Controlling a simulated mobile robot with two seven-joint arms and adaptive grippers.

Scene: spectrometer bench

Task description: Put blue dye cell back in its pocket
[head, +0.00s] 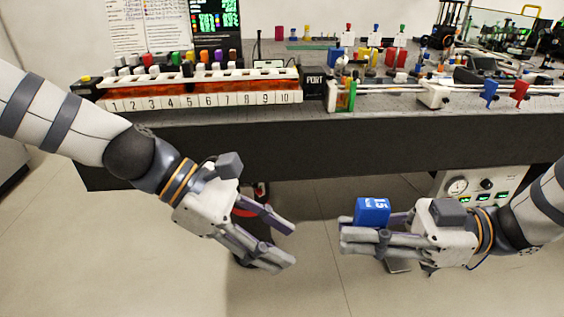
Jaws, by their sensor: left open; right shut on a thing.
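My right gripper (352,232) is shut on a blue block-shaped piece (373,211) with white marking, which looks like the blue dye cell. It is held in front of the bench, below the level of its top; its lower part is hidden by the fingers. A long rack (200,97) with pockets numbered 1 to 10 stands at the left of the bench top. Several cells with coloured caps stand in it; which pocket is empty is too small to tell. My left gripper (287,246) is open and empty, left of the blue cell and in front of the bench.
A black PORT block (314,85) and a small holder with green and orange parts (341,96) stand right of the rack. Posts with white, blue (489,90) and red (521,90) parts crowd the right. The dark bench front (330,145) lies beyond both grippers.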

